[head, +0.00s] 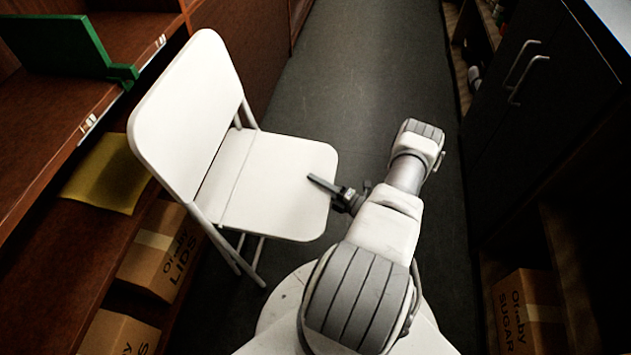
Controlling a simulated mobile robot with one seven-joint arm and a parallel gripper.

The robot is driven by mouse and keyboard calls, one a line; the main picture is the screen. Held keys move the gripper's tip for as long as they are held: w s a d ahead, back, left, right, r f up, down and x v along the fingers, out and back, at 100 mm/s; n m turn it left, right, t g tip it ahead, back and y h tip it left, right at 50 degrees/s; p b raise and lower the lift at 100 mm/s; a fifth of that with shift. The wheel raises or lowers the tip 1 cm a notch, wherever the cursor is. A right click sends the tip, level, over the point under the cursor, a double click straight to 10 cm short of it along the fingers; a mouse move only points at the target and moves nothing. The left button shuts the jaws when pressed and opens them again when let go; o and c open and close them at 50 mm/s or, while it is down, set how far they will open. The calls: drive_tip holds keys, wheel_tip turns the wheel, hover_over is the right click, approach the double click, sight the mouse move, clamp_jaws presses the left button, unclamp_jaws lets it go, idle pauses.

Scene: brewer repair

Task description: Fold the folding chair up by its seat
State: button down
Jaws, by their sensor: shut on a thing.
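A white folding chair (186,118) stands unfolded on the dark floor, its backrest to the left. Its flat seat (277,186) faces right, toward my arm. My gripper (325,184) is at the seat's right front edge, shut on that edge. One dark finger lies over the top of the seat; the other finger is hidden below it. The chair's legs show partly beneath the seat, and the far legs are hidden.
Brown shelving (62,164) with cardboard boxes (160,250), a yellow sheet (108,175) and a green part (60,47) runs close along the left. A dark cabinet (540,100) stands on the right. The aisle floor (352,70) beyond the chair is clear.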

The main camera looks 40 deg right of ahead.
drive_tip(key=r+g+p, duration=0.1)
drive_tip(key=r+p, duration=0.2)
drive_tip(key=r+n+g+p, duration=0.1)
drive_tip(key=r+p, duration=0.2)
drive_tip(key=p, duration=0.1)
drive_tip(key=r+g+h+p, duration=0.1)
drive_tip(key=r+p, duration=0.2)
drive_tip(key=p, duration=0.1)
drive_tip(key=shift+w+a+r+g, duration=0.2)
drive_tip(key=shift+a+r+g, duration=0.05)
drive_tip(key=shift+g, duration=0.15)
drive_tip(key=w+a+r+n+g+h+p, duration=0.3)
drive_tip(key=w+a+r+g+h+p, duration=0.3)
drive_tip(key=w+a+r+g+p, duration=0.3)
drive_tip(key=w+a+r, duration=0.4)
drive_tip(key=w+r, duration=0.2)
drive_tip(key=r, duration=0.1)
drive_tip(key=shift+w+h, duration=0.3)
drive_tip(key=shift+w, duration=0.1)
drive_tip(key=shift+w+a+r, duration=0.1)
drive_tip(key=c, duration=0.8)
unclamp_jaws()
drive_tip(key=shift+o, duration=0.8)
drive_tip(key=shift+s, duration=0.25)
